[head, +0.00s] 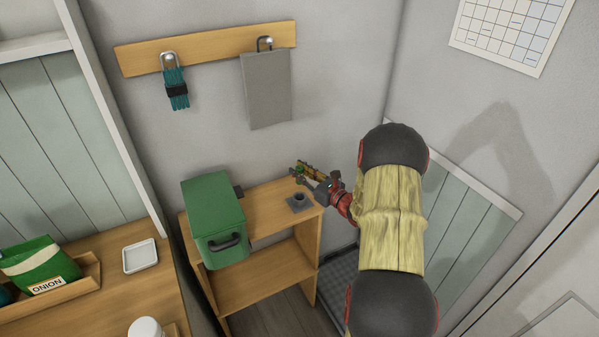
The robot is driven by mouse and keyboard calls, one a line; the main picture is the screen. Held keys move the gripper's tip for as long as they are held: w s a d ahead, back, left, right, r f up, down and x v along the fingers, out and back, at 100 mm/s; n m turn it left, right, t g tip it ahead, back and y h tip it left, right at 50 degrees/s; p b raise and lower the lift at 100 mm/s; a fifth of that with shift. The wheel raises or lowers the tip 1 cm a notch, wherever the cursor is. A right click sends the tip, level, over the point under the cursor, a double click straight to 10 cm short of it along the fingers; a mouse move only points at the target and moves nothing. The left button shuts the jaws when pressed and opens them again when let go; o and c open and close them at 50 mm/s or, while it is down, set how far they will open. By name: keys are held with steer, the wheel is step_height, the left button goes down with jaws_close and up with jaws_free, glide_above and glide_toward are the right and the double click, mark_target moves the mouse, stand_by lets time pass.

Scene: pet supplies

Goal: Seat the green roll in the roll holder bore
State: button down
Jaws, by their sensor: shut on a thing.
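My gripper (304,176) is above the right end of the small wooden shelf unit, reaching in from the right. It is shut on the green roll (301,168), of which only a small green part shows between the fingers. The roll holder (300,203) is a grey square base with a short dark round bore, standing on the shelf top near its right edge. In this view the gripper appears just above and behind the holder, apart from it. The roll's tilt and its exact height over the bore are too small to tell.
A green bin with a dark handle (213,212) stands on the left of the wooden shelf unit (265,212). A grey cloth (267,89) and a teal strap (176,88) hang from a wall rail. A white dish (140,256) sits on the left counter. A dark tray (338,285) lies right of the shelf.

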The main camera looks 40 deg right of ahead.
mark_target(299, 183)
steer(key=shift+f+b, duration=2)
steer(key=shift+f, duration=0.9)
steer(key=shift+f+b, duration=1.5)
steer(key=shift+f, duration=0.7)
steer(key=c, duration=1.6)
jaws_free()
steer(key=shift+o, duration=0.3)
steer(key=shift+s, duration=0.1)
steer(key=s, duration=1.1)
steer(key=shift+s+d, duration=0.15)
steer(key=shift+s, duration=0.25)
